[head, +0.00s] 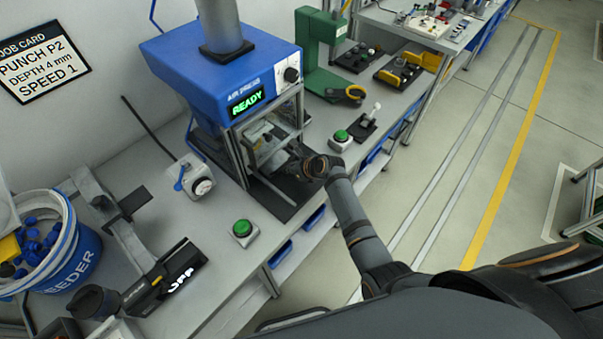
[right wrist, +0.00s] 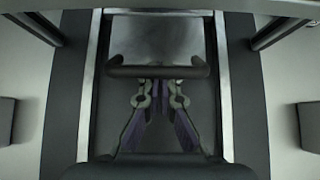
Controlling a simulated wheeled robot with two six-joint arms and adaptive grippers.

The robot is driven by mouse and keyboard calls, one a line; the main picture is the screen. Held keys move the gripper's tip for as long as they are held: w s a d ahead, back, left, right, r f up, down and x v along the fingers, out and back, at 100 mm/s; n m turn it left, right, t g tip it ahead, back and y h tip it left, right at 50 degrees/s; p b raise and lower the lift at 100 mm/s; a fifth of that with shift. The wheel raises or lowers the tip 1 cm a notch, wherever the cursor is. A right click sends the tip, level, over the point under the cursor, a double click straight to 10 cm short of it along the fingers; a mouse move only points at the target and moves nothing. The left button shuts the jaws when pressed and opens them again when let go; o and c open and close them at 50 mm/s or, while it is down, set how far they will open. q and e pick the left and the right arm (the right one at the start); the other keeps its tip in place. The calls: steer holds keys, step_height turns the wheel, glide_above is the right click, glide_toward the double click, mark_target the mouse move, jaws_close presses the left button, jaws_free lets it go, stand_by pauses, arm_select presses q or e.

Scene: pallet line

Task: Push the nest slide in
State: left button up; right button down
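The blue air press (head: 225,70) stands on the bench with a green READY display. The nest slide sits in the framed opening below the press; its metal plate (right wrist: 160,35) lies between two rails in the right wrist view. A dark bar handle (right wrist: 158,71) crosses the near end of the plate. My right gripper (head: 305,167) is at the front of the press opening. In the right wrist view its fingers (right wrist: 160,88) are drawn together, with the tips right at the handle. I cannot tell whether they touch it. My left gripper is not in view.
Green push buttons (head: 242,228) (head: 341,136) stand either side of the press front. A grey box with a dial (head: 198,183) is left of it. A blue feeder bucket (head: 72,262) stands far left, near a black device (head: 170,275). A green hand press (head: 318,50) stands behind.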

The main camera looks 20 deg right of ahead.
steer(key=v, duration=1.1)
steer(key=shift+r, duration=0.3)
steer(key=shift+s+d, duration=0.1)
steer(key=shift+s, duration=0.2)
